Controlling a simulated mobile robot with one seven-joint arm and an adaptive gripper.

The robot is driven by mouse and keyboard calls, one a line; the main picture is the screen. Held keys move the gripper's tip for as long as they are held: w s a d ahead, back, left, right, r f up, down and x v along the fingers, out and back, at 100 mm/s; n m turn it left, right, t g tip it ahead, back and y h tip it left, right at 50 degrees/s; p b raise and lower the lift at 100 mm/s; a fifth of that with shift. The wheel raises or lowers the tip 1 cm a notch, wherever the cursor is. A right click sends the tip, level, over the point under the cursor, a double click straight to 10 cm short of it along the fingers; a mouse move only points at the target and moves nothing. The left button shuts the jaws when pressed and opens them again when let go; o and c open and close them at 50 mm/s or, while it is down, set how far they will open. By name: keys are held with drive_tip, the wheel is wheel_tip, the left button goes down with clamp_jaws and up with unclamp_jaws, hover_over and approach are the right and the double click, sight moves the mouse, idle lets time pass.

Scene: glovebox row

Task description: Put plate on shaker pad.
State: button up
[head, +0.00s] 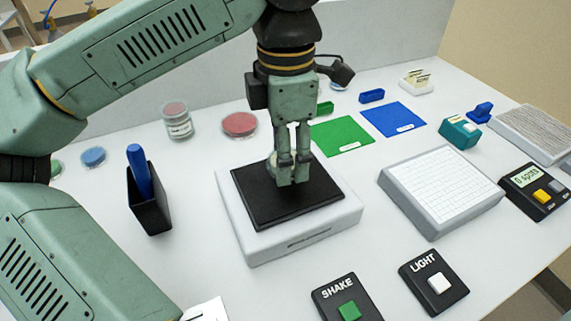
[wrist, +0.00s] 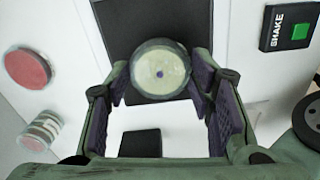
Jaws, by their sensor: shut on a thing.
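In the head view my gripper (head: 292,170) points down over the shaker pad, and a pale edge of the plate (head: 271,160) shows beside the fingers. The shaker pad (head: 255,205) is a black square on a white base; it also shows in the wrist view (wrist: 135,20). The plate is over or on the pad; I cannot tell whether they touch.
A black holder (head: 150,205) with a blue pen stands left of the shaker. The SHAKE box (head: 347,300) and LIGHT box (head: 433,282) lie in front. A white grid panel (head: 440,190) is to the right. A red dish (head: 239,124) and jar (head: 177,120) stand behind.

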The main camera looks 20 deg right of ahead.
drive_tip(key=shift+f+b, duration=0.55)
drive_tip(key=shift+f, duration=0.95)
drive_tip(key=shift+f, duration=0.25)
drive_tip(key=o, duration=1.1)
drive_tip(key=shift+r, duration=0.1)
drive_tip(key=shift+o, duration=0.2)
wheel_tip(320, 180, up, 12)
drive_tip(key=shift+r, duration=0.2)
